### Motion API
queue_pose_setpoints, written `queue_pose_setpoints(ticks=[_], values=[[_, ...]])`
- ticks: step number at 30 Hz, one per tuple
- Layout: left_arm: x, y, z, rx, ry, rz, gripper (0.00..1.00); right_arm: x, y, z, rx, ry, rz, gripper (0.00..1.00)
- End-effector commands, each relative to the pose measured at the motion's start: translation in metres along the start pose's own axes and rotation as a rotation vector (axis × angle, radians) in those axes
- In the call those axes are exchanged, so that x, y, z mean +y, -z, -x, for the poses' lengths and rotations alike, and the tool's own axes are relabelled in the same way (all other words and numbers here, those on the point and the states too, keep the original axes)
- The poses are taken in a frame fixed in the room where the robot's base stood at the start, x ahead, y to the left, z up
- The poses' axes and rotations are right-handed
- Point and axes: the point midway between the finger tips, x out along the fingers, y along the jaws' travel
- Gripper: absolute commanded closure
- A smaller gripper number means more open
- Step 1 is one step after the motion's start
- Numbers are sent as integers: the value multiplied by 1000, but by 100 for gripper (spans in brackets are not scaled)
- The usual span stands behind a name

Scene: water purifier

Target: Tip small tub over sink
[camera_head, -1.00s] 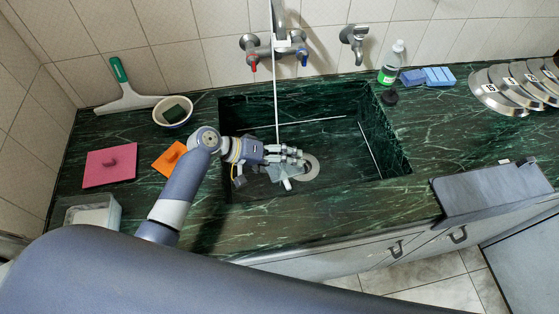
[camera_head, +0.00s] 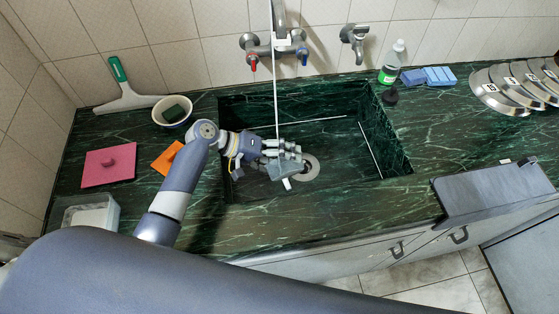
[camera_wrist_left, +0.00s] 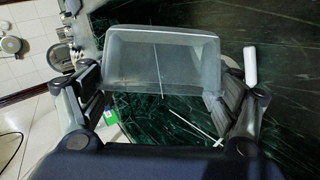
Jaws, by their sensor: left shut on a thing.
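My left gripper (camera_head: 285,153) is over the left-middle part of the sink (camera_head: 340,150). It is shut on the small tub (camera_wrist_left: 162,60), a clear, greyish box held between the two fingers in the left wrist view. In the head view the tub (camera_head: 284,168) is mostly hidden by the fingers and appears tilted, beside the round drain (camera_head: 308,168). I cannot tell whether anything is left in it. My right gripper is not in view.
A tap with a thin white vertical line (camera_head: 275,90) stands behind the gripper. The sink's right half is clear.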

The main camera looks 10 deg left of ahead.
Motion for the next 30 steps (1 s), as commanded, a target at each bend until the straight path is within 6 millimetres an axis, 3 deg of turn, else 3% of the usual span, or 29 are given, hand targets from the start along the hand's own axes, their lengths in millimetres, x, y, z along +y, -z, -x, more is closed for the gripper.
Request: queue_pose_setpoints(ticks=[30], values=[[-1, 11, 4, -53, -36, 84, 45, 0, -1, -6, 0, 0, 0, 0]])
